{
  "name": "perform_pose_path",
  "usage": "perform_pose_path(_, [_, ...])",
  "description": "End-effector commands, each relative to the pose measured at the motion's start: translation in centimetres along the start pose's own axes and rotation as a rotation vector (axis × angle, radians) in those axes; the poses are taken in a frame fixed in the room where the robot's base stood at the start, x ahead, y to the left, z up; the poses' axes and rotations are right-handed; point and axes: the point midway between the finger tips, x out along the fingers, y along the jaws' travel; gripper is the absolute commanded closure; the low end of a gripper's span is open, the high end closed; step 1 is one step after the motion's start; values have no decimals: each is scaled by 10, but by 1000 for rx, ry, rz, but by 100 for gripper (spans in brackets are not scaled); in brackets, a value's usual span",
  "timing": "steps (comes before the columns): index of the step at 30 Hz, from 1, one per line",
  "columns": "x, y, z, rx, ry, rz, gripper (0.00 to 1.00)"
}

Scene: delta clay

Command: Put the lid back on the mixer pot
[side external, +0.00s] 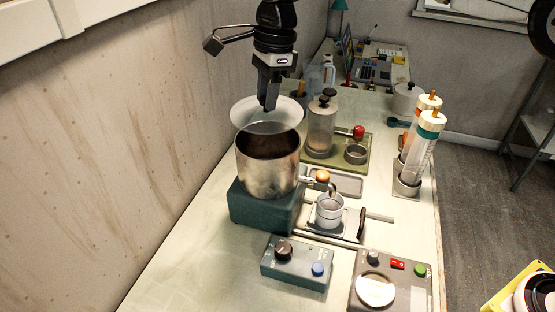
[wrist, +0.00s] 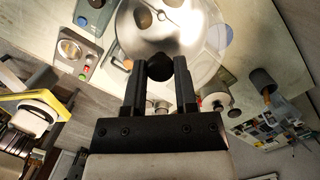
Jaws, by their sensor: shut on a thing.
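The lid (side external: 243,108) is a pale, see-through disc. In the side view it hangs above the mixer pot, with the pot's dark inside showing beneath its near edge. My gripper (side external: 268,104) points down and is shut on the lid's black knob. The wrist view shows the knob between the two fingertips (wrist: 160,68) and the clear lid (wrist: 207,50) beyond. The mixer pot (side external: 268,174) is a steel cylinder, upright and open on a dark teal base (side external: 262,208). The exact gap between lid and rim is hard to judge.
A green tray (side external: 365,160) with a glass jar (side external: 321,130) and a small metal cup stands behind right of the pot. A small pot (side external: 329,208) is close at right. Control boxes (side external: 297,264) stand in front. The wall (side external: 130,130) is close at left.

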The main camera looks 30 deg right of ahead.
Motion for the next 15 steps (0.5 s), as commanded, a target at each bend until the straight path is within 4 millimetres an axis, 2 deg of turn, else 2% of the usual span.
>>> perform_pose_path(15, [36, 0, -6, 1, 1, 2, 100])
